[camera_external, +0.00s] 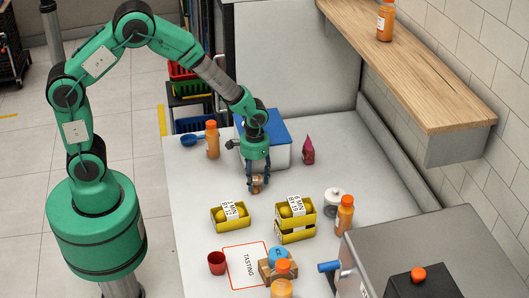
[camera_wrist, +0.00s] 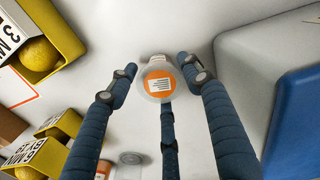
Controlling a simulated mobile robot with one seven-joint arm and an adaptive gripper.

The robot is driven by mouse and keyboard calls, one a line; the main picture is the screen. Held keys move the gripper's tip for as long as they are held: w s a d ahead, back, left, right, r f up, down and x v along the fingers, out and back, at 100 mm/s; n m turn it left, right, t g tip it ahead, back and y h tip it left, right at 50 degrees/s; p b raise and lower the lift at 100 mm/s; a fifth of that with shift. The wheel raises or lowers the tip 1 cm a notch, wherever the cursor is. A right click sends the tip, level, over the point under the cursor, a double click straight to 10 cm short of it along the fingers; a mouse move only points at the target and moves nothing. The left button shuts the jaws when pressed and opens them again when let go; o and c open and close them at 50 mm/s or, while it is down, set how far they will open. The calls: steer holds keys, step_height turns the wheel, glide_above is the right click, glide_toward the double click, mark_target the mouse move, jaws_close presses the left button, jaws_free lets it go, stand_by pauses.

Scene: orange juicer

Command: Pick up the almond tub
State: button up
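A small round tub (camera_wrist: 159,86), see-through with an orange and white label on top, is in the middle of the wrist view. I take it to be the almond tub; its label is too small to read. In the external view the tub (camera_external: 257,185) shows small and brownish at my fingertips, partly hidden. My gripper (camera_wrist: 158,80) has blue fingers spread around the tub, with visible gaps at its left and right. The middle finger's tip is close to its lower edge; I cannot tell if it touches. My gripper (camera_external: 258,187) points down over the white table.
A grey box with a blue lid (camera_external: 272,127) stands close behind my gripper. Yellow crates (camera_external: 231,218) (camera_external: 295,230) with fruit stand in front. An orange bottle (camera_external: 212,140) and a magenta bottle (camera_external: 308,150) stand either side. A wooden shelf (camera_external: 425,75) overhangs the right.

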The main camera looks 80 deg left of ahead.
mark_target(256, 178)
steer(key=c, duration=0.6)
steer(key=shift+o, duration=0.2)
steer(key=shift+r, duration=0.15)
steer(key=shift+r+p, duration=0.3)
steer(key=shift+r, duration=0.25)
step_height(256, 178, up, 2)
steer(key=shift+r+p, duration=0.15)
steer(key=shift+p, duration=0.3)
steer(key=s+r+p, duration=0.1)
steer(key=s+p, duration=0.2)
steer(key=s, duration=1.3)
steer(key=shift+d+r, duration=0.15)
steer(key=shift+d, duration=0.25)
